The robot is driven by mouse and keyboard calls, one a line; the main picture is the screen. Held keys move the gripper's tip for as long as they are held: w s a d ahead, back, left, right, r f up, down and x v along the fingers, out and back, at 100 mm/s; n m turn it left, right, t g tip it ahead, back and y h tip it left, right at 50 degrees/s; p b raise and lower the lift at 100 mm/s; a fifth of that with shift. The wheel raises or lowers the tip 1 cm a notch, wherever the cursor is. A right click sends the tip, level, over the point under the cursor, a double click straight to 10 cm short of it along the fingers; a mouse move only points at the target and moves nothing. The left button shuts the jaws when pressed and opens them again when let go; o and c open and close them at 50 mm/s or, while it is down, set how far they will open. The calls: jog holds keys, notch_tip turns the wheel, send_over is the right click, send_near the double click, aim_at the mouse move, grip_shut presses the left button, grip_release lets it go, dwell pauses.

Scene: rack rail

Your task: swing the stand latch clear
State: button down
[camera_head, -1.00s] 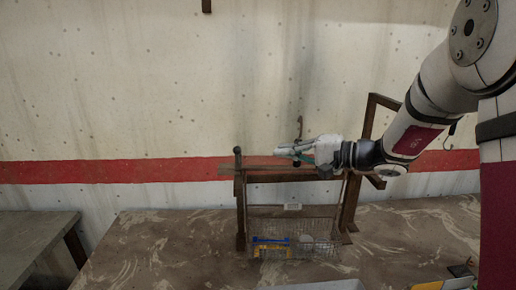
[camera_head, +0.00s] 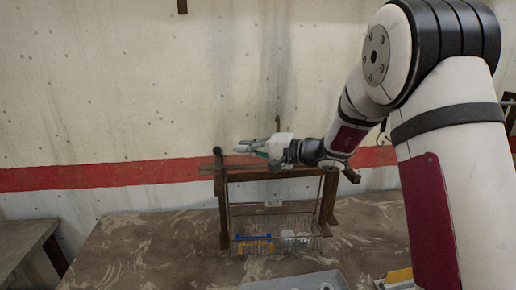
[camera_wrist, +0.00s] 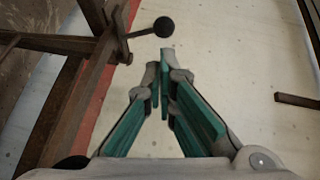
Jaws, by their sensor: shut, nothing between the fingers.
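The stand latch shows as a dark ball knob (camera_head: 217,150) on a short rod at the left end of the brown stand (camera_head: 223,208). In the wrist view the black knob (camera_wrist: 164,27) lies just beyond my fingertips, with its rod running left to the brown frame (camera_wrist: 105,45). My gripper (camera_head: 238,147) is shut and empty, pointing left just right of the knob at about its height. In the wrist view its green-padded fingers (camera_wrist: 163,60) come together at the tips. They look apart from the knob, though the depth of the gap is hard to tell.
A wire basket (camera_head: 300,222) hangs under the stand's rail with blue, yellow and white items in it. A grey tray (camera_head: 300,283) and a yellow item (camera_head: 398,276) sit at the table's front. The stone-like table (camera_head: 130,245) is clear at left. A red-striped wall (camera_head: 90,175) stands behind.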

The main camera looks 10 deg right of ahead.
aim_at(218, 154)
jog(key=shift+x, duration=1.65)
jog(key=shift+a, duration=0.2)
jog(key=shift+s+a+m+t+h, duration=0.1)
jog(key=shift+a+m+t+h, duration=0.05)
jog(key=shift+m+t+h, duration=0.2)
